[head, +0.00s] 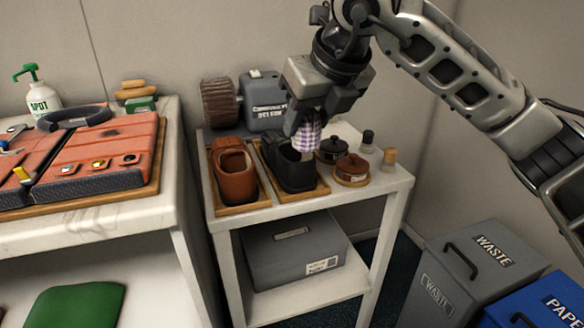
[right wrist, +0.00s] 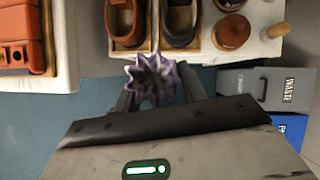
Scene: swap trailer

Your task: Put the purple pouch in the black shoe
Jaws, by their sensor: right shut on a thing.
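The purple pouch (head: 308,136), checked purple and white, hangs from my right gripper (head: 312,118), which is shut on it. In the head view the pouch appears over the back of the black shoe (head: 297,176), partly in front of its opening. In the right wrist view the pouch (right wrist: 152,80) shows its gathered top between the fingers, and the black shoe (right wrist: 181,38) is beyond it, only partly in frame. I cannot tell whether pouch and shoe touch. The black shoe stands upright on a wooden tray. My left gripper is not in view.
A brown shoe (head: 236,176) stands left of the black shoe on its own tray. Two round tins, dark (head: 331,149) and brown (head: 352,168), and small bottles stand to the right. A grey machine (head: 262,100) is behind. Grey and blue bins (head: 470,262) stand lower right.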

